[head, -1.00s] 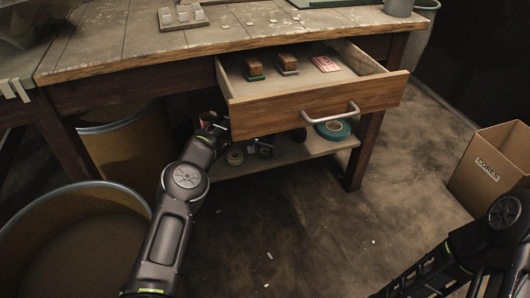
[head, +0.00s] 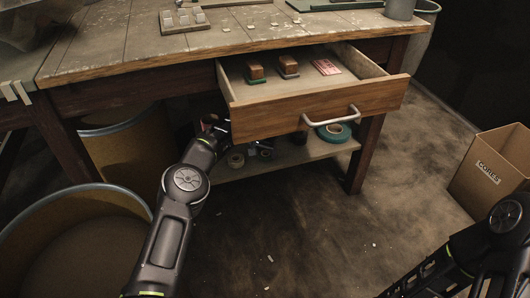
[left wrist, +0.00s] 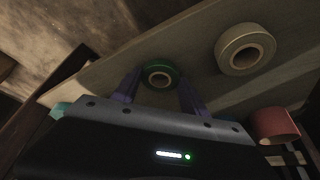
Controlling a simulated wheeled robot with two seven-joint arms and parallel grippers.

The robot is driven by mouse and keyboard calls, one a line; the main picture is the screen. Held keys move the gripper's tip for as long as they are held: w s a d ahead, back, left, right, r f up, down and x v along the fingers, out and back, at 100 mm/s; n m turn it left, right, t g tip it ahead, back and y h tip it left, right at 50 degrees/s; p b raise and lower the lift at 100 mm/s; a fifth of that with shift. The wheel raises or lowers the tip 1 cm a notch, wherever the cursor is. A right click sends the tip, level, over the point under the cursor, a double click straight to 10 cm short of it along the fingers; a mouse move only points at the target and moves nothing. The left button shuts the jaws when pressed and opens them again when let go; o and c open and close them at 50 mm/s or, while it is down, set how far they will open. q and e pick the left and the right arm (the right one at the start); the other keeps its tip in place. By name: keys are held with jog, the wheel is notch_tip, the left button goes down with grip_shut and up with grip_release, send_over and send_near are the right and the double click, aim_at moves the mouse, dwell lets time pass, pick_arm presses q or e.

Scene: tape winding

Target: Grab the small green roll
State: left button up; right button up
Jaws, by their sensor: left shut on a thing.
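The small green roll (left wrist: 161,67) shows in the left wrist view, close in front of my left gripper. It is a green ring around a pale core with a dark hole. My left gripper (left wrist: 159,84) is shut on it, with one purple finger on each side. In the head view the left arm reaches under the drawer to the lower shelf (head: 285,157); its fingers and the small roll are hidden or too dark to tell there. My right arm shows at the lower right of the head view, but its fingers do not.
A tan roll (left wrist: 246,49) lies right of the green one, and a reddish roll (left wrist: 276,124) is nearer. A larger teal roll (head: 334,132) lies on the shelf's right part. The open drawer (head: 315,107) overhangs the shelf. A drum (head: 75,235) stands left, a carton (head: 492,165) right.

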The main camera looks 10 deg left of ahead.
aim_at(263, 156)
pick_arm(q)
notch_tip(263, 156, up, 4)
jog(key=shift+f+p, duration=0.15)
jog(key=shift+p, duration=0.95)
jog(key=shift+s+a+p, duration=0.1)
jog(key=shift+s+p, duration=0.2)
jog(key=shift+s, duration=0.15)
jog(key=s+a+p, duration=0.2)
jog(key=s+p, duration=0.2)
jog(key=s, duration=1.2)
jog(key=shift+s+a+f, duration=0.15)
jog(key=shift+s+a, duration=0.2)
jog(key=shift+s, duration=0.05)
